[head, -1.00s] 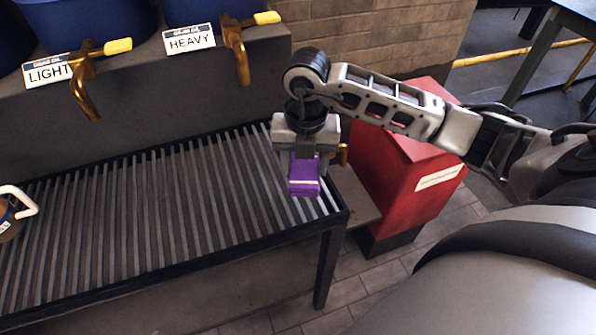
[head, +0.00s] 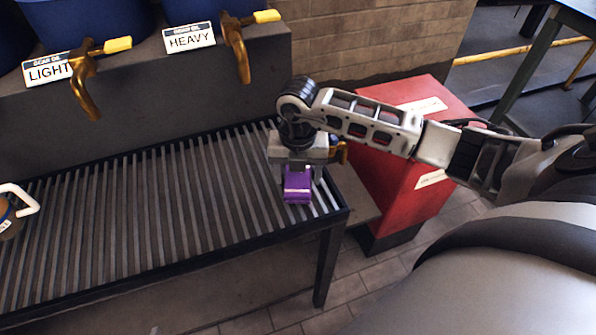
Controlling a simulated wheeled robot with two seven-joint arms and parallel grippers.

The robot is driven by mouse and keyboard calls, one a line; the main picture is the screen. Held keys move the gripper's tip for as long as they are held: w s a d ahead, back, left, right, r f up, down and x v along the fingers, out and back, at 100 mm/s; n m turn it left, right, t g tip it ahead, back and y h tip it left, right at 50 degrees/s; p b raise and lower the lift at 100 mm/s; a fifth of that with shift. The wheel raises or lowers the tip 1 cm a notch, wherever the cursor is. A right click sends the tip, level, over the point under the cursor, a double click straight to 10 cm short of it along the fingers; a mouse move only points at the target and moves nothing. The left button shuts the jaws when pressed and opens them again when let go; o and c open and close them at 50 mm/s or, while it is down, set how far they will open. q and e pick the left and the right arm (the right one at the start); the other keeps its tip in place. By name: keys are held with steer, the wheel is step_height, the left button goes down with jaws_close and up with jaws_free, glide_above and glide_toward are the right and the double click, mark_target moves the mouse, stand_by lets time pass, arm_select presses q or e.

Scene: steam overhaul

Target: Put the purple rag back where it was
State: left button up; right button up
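The purple rag (head: 297,188) is a small folded block in the head view, at the right end of the slatted rack (head: 130,215). My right gripper (head: 298,170) points down over the rack and appears shut on the rag's upper part. The rag hangs below the gripper, at or just above the slats; I cannot tell whether it touches them. The fingertips are largely hidden by the rag and the gripper body. My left gripper is not in view.
Blue drums with brass taps (head: 236,48) stand behind the rack, labelled LIGHT (head: 47,70) and HEAVY (head: 189,38). A red cabinet (head: 400,185) stands right of the rack. A white-handled container (head: 12,215) sits at the left. The rack's middle is clear.

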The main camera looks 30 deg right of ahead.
mark_target(298, 177)
steer(key=shift+o, duration=0.7)
steer(key=shift+r, duration=0.15)
steer(key=shift+r, duration=0.25)
step_height(298, 177, up, 12)
steer(key=shift+f, duration=0.2)
